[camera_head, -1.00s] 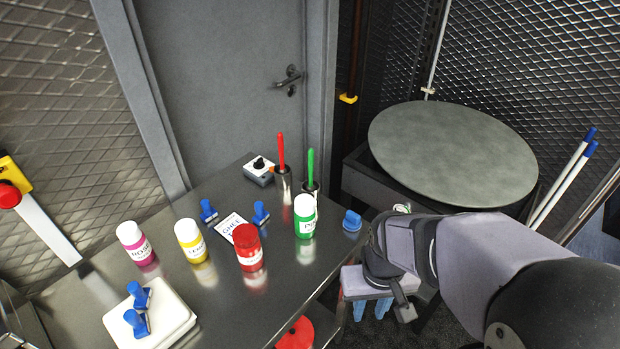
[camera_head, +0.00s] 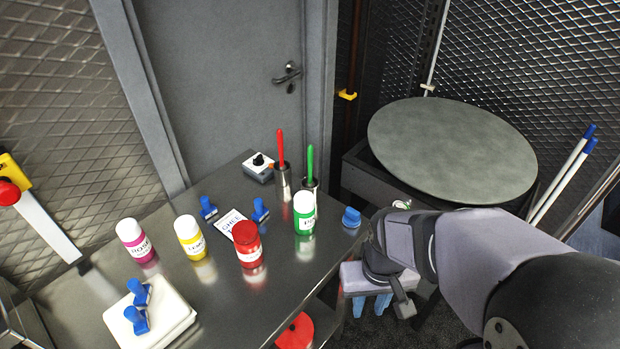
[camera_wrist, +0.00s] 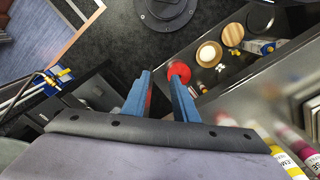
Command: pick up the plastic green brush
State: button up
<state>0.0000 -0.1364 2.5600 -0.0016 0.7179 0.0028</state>
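The green brush (camera_head: 310,163) stands upright with its handle up in a metal cup (camera_head: 312,185) near the back right edge of the steel table. Its lower end is hidden in the cup and behind the green-labelled bottle. My gripper (camera_head: 371,305) points down beyond the table's right edge, below and to the right of the brush, apart from it. In the wrist view its two blue fingers (camera_wrist: 161,78) are spread with nothing between them. I cannot make out the brush in the wrist view.
A red-handled brush (camera_head: 281,148) stands in another cup just left of the green one. The green-labelled bottle (camera_head: 304,213) stands in front. A red jar (camera_head: 248,243), blue stampers and a control box (camera_head: 258,167) are nearby. A round grey lid (camera_head: 452,150) lies to the right.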

jog(key=shift+o, duration=0.9)
